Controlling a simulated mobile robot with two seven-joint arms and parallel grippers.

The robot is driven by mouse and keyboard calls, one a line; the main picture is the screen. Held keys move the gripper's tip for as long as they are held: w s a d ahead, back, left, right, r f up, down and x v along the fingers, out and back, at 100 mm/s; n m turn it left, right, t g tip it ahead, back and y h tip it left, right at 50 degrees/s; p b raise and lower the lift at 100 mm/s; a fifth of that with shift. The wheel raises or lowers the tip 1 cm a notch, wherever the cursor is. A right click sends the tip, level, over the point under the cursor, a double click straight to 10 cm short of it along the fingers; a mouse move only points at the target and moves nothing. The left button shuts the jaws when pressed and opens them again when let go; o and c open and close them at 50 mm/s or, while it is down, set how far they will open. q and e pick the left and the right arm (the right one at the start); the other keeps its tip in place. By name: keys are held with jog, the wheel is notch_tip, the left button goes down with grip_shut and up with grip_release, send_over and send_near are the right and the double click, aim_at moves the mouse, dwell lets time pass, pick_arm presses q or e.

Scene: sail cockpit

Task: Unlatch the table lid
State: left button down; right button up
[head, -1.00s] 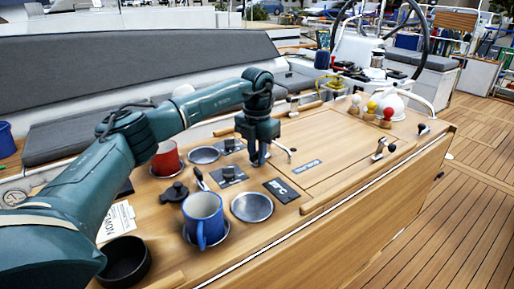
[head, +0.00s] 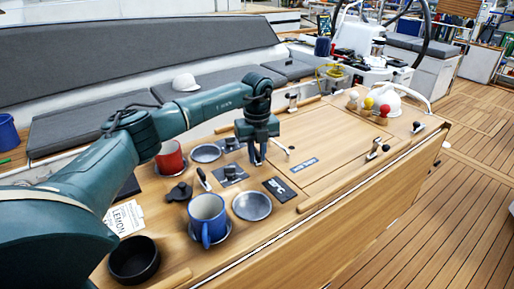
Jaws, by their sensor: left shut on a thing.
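The table lid (head: 335,138) is a wide wooden panel lying flat and closed in the table top, with a small dark label near its left edge. My left gripper (head: 257,161) points down at the left side of the lid. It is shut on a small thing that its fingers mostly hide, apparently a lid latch. A slim metal lever (head: 281,146) with a light tip shows just right of the fingers. A black-handled latch (head: 377,149) sits at the lid's right side. My right gripper is out of view.
Left of the gripper are a red mug (head: 170,158), a blue mug (head: 207,217), a black bowl (head: 133,259), metal cup recesses and switches. The lid's top is clear.

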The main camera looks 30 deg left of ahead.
aim_at(257, 151)
pick_arm(q)
jog(key=shift+w+a+r+n+p, duration=0.1)
jog(key=shift+n+p, duration=0.25)
jog(key=shift+n, duration=0.5)
jog(key=shift+r+n+p, duration=0.1)
jog(key=shift+n+p, duration=0.25)
jog(key=shift+n, duration=0.5)
jog(key=shift+f, duration=0.1)
jog(key=c, duration=1.4)
grip_release()
jog(key=shift+c, duration=0.2)
notch_tip(257, 151, up, 13)
jog(key=b, duration=0.2)
